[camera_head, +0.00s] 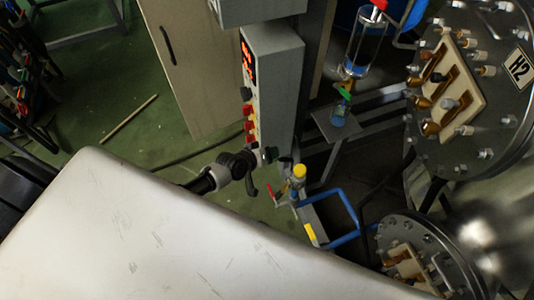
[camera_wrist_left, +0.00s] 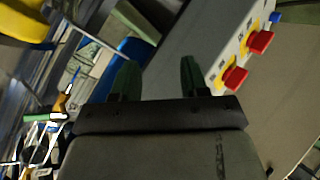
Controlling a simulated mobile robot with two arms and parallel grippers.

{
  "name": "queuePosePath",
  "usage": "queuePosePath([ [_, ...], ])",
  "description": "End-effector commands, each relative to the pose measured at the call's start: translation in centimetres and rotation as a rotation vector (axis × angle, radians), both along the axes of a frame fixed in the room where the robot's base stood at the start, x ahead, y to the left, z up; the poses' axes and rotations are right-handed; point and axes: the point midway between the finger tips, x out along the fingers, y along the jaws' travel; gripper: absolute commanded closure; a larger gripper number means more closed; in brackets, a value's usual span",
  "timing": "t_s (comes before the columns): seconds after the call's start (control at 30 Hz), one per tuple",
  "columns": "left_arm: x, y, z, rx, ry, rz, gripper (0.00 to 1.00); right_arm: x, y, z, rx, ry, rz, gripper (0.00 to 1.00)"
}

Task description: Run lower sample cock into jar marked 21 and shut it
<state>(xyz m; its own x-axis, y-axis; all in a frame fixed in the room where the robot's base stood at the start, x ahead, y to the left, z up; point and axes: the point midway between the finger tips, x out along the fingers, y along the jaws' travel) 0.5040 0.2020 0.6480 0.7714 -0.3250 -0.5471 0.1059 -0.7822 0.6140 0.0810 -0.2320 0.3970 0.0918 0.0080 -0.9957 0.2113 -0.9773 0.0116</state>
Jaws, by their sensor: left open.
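My left gripper (camera_head: 270,155) is beside the grey control box in the head view. In the left wrist view its two dark green fingers stand apart with nothing between them (camera_wrist_left: 160,76). To its right in the head view is a small fitting with a yellow cap (camera_head: 299,171); a red lever (camera_head: 271,190) sits below and left of it. Higher up, a glass cylinder (camera_head: 365,50) has a green handle (camera_head: 345,93) under it, above a small bluish glass vessel (camera_head: 338,116) on a bracket plate. I cannot read a 21 anywhere, nor tell which fitting is the lower sample cock. My right gripper is out of view.
The control box (camera_head: 275,80) has a red display and red and yellow buttons; red buttons (camera_wrist_left: 235,78) also show close by in the left wrist view. A blue bent pipe (camera_head: 345,215) and bolted steel flanges, one marked H2 (camera_head: 517,69), stand at the right. Green floor is open at left.

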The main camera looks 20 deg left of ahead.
Motion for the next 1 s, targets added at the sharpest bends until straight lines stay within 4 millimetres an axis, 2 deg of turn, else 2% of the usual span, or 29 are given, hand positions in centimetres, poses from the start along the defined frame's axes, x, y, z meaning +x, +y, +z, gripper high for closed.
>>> queuePosePath([
  [0.43,0.1,0.0,0.0,-0.004,-0.001,0.002,0.55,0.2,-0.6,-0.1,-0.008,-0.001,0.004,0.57],
  [0.57,1.5,-0.7,0.7,-0.071,-0.012,0.021,0.55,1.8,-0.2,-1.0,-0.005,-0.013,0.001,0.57],
  [0.67,3.6,-1.9,2.2,-0.199,-0.02,0.05,0.55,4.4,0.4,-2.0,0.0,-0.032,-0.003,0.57],
  [0.77,5.8,-3.3,5.0,-0.371,-0.024,0.074,0.55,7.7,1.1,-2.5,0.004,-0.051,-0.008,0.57],
  [0.9,7.6,-5.1,9.6,-0.611,-0.013,0.078,0.55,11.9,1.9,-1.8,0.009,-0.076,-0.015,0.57],
  [1.0,8.1,-6.2,13.0,-0.771,0.007,0.058,0.55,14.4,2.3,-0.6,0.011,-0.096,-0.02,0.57],
])
